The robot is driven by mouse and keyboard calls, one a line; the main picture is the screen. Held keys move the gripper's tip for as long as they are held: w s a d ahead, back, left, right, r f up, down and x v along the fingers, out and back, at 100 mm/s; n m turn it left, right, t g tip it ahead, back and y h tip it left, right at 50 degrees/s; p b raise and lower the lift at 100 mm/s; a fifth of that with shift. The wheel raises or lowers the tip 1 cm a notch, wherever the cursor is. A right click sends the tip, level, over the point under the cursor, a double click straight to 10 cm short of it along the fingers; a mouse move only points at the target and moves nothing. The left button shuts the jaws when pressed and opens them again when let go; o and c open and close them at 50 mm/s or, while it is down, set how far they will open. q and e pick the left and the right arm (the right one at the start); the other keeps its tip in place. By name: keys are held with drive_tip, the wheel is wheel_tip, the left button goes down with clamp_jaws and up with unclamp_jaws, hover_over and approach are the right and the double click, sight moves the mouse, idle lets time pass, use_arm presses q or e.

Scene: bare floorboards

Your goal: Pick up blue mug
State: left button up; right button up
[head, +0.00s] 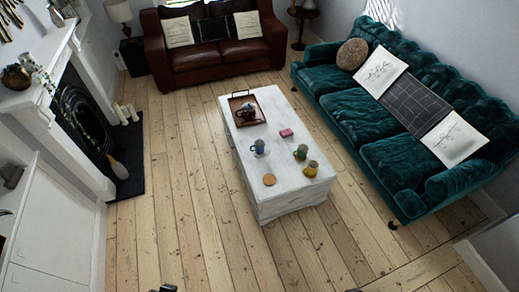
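The blue mug (259,147) stands on the white coffee table (280,187), near its left long edge and about halfway along. Nothing touches it. A green mug (301,152) and a yellow mug (312,168) stand to its right on the same table. Small dark parts at the bottom edge of the head view, one left of the middle and one right, seem to be the tips of my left gripper (165,288) and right gripper (353,290). They are far from the table, almost wholly cut off, and I cannot see whether they are open.
The table also bears a wooden tray (236,117) with a dark teapot, a pink box (286,132) and a round coaster (269,180). A green sofa (350,113) stands right, a brown leather sofa (206,53) behind, a fireplace (88,120) left. The floorboards in front are clear.

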idle(0.4)
use_arm(q)
drive_tip(key=o, duration=1.1)
